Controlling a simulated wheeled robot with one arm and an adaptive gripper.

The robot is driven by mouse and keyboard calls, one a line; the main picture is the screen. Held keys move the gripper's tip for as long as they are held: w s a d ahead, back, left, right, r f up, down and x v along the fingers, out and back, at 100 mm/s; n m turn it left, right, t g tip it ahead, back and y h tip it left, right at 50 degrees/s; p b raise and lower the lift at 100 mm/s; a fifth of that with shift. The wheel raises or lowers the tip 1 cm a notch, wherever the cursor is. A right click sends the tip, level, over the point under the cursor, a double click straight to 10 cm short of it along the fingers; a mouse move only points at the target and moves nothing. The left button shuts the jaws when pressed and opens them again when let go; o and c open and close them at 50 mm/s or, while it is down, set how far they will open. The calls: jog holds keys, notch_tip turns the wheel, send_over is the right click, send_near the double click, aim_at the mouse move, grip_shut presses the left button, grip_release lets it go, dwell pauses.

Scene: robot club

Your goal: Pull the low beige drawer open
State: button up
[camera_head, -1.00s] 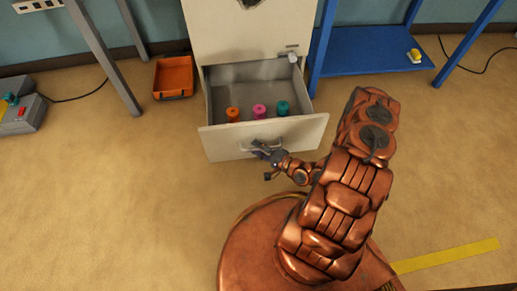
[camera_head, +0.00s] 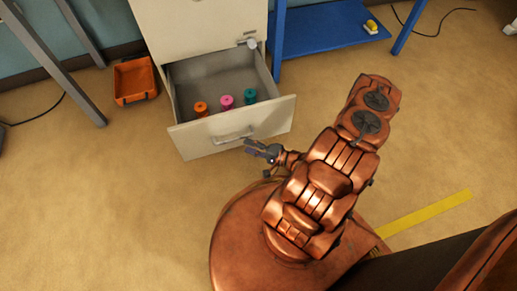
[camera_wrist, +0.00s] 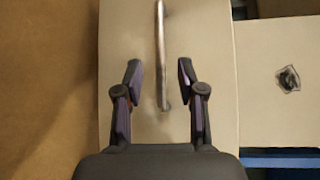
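The low beige drawer (camera_head: 205,146) stands pulled out of its cabinet, its inside in view. Its bar handle (camera_head: 233,134) is on the front panel and also shows in the wrist view (camera_wrist: 161,50). My gripper (camera_head: 256,149) is just in front of the drawer front, right of the handle in the head view. In the wrist view its two fingers (camera_wrist: 159,68) are spread apart, with the handle's near end showing between them. The fingers do not appear to touch the handle. An orange, a pink and a teal spool-like piece (camera_head: 226,102) stand inside the drawer.
An orange tray (camera_head: 135,82) lies on the floor left of the cabinet. A blue shelf (camera_head: 325,27) with a yellow object (camera_head: 371,26) stands to the right. A latch-like piece (camera_head: 248,40) is on the cabinet above the drawer.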

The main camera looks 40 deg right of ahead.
jog(key=shift+v, duration=1.6)
